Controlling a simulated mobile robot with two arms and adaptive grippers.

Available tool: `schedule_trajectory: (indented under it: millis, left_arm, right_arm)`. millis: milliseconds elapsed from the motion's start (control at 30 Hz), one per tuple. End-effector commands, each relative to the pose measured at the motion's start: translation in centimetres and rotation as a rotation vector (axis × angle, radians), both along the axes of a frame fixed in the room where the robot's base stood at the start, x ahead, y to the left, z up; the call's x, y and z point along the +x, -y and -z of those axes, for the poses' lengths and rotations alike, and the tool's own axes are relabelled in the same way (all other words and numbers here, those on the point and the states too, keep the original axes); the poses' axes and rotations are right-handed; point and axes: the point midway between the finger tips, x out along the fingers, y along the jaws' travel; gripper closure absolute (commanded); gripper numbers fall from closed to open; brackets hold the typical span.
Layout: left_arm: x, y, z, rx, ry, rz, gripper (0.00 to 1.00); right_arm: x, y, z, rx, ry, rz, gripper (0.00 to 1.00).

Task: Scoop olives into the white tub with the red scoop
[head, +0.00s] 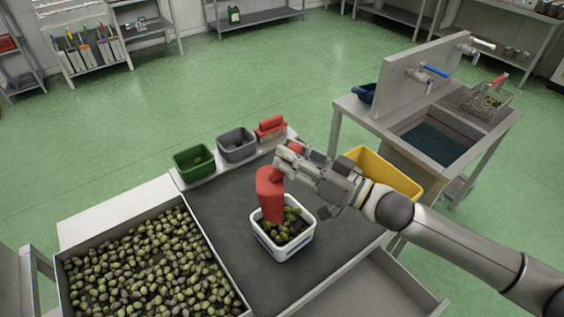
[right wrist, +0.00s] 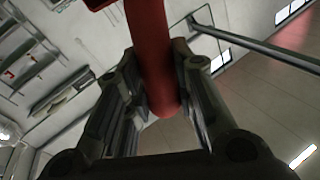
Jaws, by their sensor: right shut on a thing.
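The red scoop (head: 269,190) is tipped over the white tub (head: 283,250), with its mouth pointing down into it. My right gripper (head: 288,158) is shut on the scoop's handle; the handle (right wrist: 153,60) also shows between the fingers in the right wrist view (right wrist: 160,95). The white tub stands on the dark mat and holds several green and dark olives. A large bin of olives (head: 243,308) fills the lower left. Whether olives are still in the scoop is hidden. My left gripper is not in view.
A green container (head: 193,174), a grey container (head: 236,158) and a red item (head: 271,124) stand on the back ledge. A yellow bin (head: 395,177) is behind my right arm. A sink stand (head: 440,140) is at right. The dark mat (head: 225,205) is mostly clear.

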Motion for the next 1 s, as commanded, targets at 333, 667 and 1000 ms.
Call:
schedule_trajectory:
  millis: [333,667,1000]
  left_arm:
    - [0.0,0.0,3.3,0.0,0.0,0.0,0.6]
    - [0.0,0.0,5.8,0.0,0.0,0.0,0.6]
    - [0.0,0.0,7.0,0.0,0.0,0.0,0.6]
  right_arm:
    - [0.1,2.5,1.1,0.123,-0.004,0.0,1.0]
    - [0.2,5.0,1.9,0.245,-0.012,0.001,1.0]
    - [0.3,6.4,2.1,0.321,-0.016,0.0,1.0]
